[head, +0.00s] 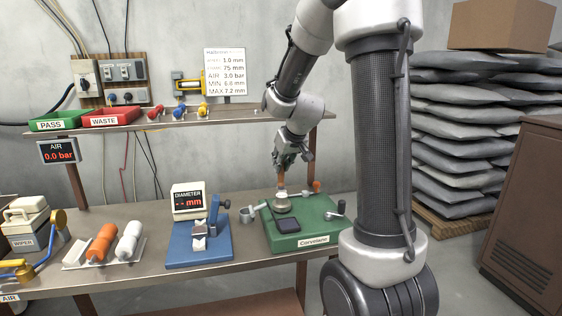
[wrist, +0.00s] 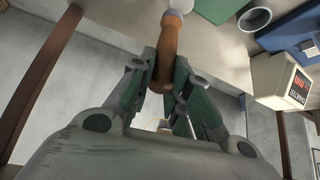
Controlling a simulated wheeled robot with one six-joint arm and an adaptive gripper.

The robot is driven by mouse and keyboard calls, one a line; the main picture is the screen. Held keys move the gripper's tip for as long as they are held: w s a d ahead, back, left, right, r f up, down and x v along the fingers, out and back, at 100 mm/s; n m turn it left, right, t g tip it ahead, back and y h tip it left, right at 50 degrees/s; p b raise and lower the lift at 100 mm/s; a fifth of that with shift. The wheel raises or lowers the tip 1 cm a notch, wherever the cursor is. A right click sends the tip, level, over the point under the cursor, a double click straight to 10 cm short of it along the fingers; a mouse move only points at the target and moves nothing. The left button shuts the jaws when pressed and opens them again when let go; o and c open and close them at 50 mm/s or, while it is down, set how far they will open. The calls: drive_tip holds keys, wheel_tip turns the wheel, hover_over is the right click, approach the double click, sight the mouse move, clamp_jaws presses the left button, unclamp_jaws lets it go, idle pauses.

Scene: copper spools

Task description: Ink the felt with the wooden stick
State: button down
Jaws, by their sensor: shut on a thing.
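My gripper (head: 281,166) points down over the green base (head: 318,240) marked "Corvelane" and is shut on the brown wooden stick (head: 281,180). In the wrist view the stick (wrist: 167,50) lies between the two finger pads, with a pale end (wrist: 172,18) beyond them. A round pale piece (head: 282,205) sits on the green base just below the stick; I cannot tell whether they touch. I cannot tell for sure which piece is the felt.
A small grey cup (head: 247,215) stands left of the green base, which has a crank (head: 338,208) at its right. A shelf (head: 180,118) runs behind.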

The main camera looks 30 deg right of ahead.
sight(279, 175)
drive_tip(key=shift+s+a+r, duration=0.1)
drive_tip(key=shift+s+a, duration=0.2)
drive_tip(key=shift+s, duration=0.7)
drive_tip(key=shift+s+a, duration=0.25)
drive_tip(key=shift+s, duration=0.7)
drive_tip(key=shift+w+d, duration=0.3)
drive_tip(key=shift+w, duration=0.7)
drive_tip(key=shift+w+d, duration=0.25)
drive_tip(key=shift+w, duration=0.7)
drive_tip(key=shift+r, duration=2.95)
drive_tip(key=shift+r, duration=1.5)
drive_tip(key=shift+w+r, duration=0.1)
drive_tip(key=shift+r, duration=0.1)
